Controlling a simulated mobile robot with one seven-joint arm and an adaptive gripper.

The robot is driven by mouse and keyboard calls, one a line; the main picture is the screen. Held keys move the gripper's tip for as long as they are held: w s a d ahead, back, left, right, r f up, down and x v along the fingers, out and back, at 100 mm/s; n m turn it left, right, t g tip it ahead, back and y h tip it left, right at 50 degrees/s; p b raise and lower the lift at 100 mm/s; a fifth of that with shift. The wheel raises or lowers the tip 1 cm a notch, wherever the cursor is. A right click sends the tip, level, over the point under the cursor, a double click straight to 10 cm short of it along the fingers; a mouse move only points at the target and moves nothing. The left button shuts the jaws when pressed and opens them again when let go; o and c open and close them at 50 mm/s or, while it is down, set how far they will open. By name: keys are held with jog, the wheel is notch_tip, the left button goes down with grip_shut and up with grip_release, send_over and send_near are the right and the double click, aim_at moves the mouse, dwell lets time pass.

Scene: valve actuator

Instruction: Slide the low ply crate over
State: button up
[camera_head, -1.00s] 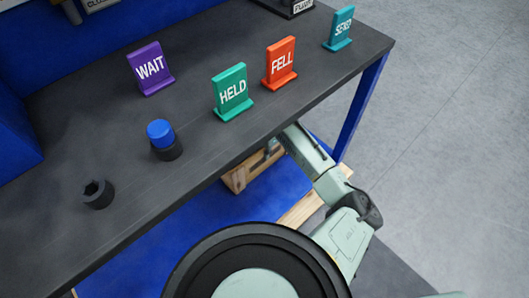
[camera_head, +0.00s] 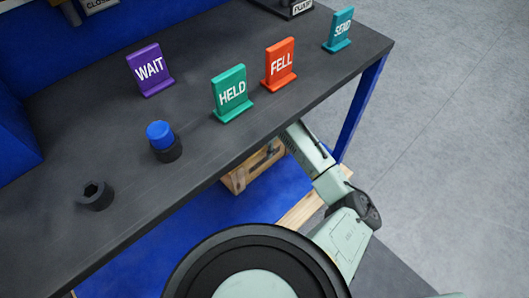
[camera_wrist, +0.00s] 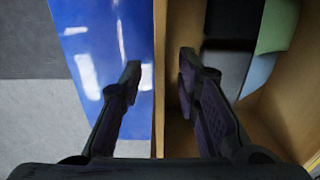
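The low ply crate (camera_head: 238,180) is under the bench, partly hidden by the bench top and my arm; a dark hand slot shows in its side. In the wrist view its wall (camera_wrist: 160,125) runs up between my two fingers. My gripper (camera_wrist: 158,75) is open, with one finger outside the wall and the other inside the crate. Gaps show between the fingers and the wall, and I cannot make out contact. In the head view my gripper is hidden beneath the bench edge.
The crate holds a dark block (camera_wrist: 225,70) and green and blue pieces. It stands by a glossy blue surface (camera_wrist: 85,50). The bench top (camera_head: 70,130) overhangs my arm; a blue leg (camera_head: 360,108) stands to the right. Bare wood (camera_head: 305,207) shows nearer me.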

jog(key=shift+r, duration=2.35)
